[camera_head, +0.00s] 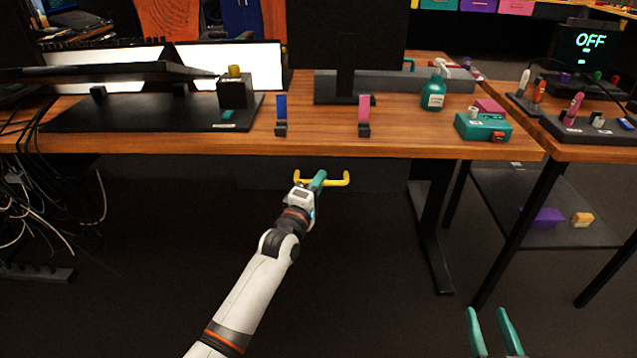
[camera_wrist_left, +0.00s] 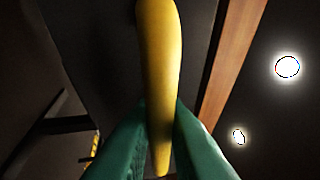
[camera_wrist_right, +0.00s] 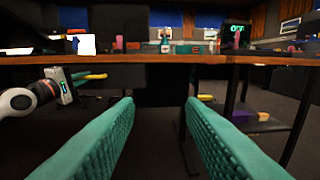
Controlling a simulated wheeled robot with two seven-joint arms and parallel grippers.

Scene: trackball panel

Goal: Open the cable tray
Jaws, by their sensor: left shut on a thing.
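A yellow bar handle (camera_head: 336,181) sits just under the front edge of the wooden desk, on the dark cable tray (camera_head: 375,175) beneath the desktop. My left gripper (camera_head: 318,180) is shut on the handle near its middle. In the left wrist view the yellow handle (camera_wrist_left: 158,75) runs between the green fingers (camera_wrist_left: 160,140). Most of the tray is in shadow, and how far out it stands is hard to tell. My right gripper (camera_head: 495,325) is open and empty, low at the front right. Its spread fingers (camera_wrist_right: 165,130) also show in the right wrist view.
The wooden desktop (camera_head: 330,145) is just above my left gripper. On it are a blue switch (camera_head: 281,115), a pink switch (camera_head: 364,115), a green bottle (camera_head: 433,93) and a teal box (camera_head: 483,127). A black desk leg (camera_head: 430,235) stands right of the handle. Cables hang at far left.

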